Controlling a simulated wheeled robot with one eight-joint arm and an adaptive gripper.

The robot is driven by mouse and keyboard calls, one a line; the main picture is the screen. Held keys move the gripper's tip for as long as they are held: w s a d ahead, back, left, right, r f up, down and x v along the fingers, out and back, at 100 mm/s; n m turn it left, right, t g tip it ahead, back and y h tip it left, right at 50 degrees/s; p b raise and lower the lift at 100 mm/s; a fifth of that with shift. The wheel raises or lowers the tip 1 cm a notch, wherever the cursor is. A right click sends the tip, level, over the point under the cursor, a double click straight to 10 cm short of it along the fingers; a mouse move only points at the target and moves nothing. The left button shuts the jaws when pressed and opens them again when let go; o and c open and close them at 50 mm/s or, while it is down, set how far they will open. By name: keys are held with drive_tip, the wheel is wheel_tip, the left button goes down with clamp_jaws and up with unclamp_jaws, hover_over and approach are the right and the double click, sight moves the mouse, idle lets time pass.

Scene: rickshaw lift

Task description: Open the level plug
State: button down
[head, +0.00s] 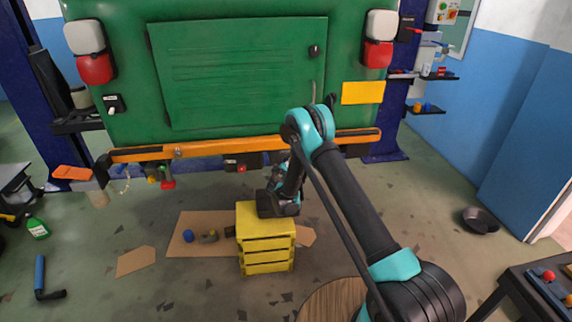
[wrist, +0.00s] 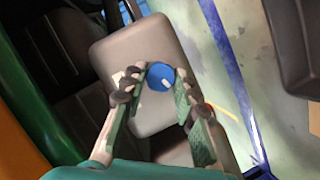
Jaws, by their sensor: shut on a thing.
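The level plug (wrist: 160,77) is a round blue cap with a small white mark, on the face of a grey-beige housing (wrist: 120,52) in the wrist view. My gripper (wrist: 163,84) has one finger on each side of the plug and is shut on it. In the head view my arm reaches down below the orange bumper, and my gripper (head: 279,180) is low beneath the rear of the green rickshaw (head: 240,75). The plug and fingertips cannot be made out in the head view.
A yellow crate (head: 266,255) stands just below my gripper. Cardboard (head: 185,246) with small parts lies left of it. The orange bumper (head: 220,148) spans above, between blue lift posts. A black pan (head: 479,219) and a tool table (head: 540,292) are at right.

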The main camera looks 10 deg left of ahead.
drive_tip(key=n+t, duration=0.1)
drive_tip(key=n, duration=0.1)
drive_tip(key=n+t+h, duration=0.1)
drive_tip(key=n, duration=0.2)
drive_tip(key=shift+f, duration=0.2)
drive_tip(key=shift+n, duration=0.3)
idle(0.3)
drive_tip(key=c, duration=1.2)
unclamp_jaws()
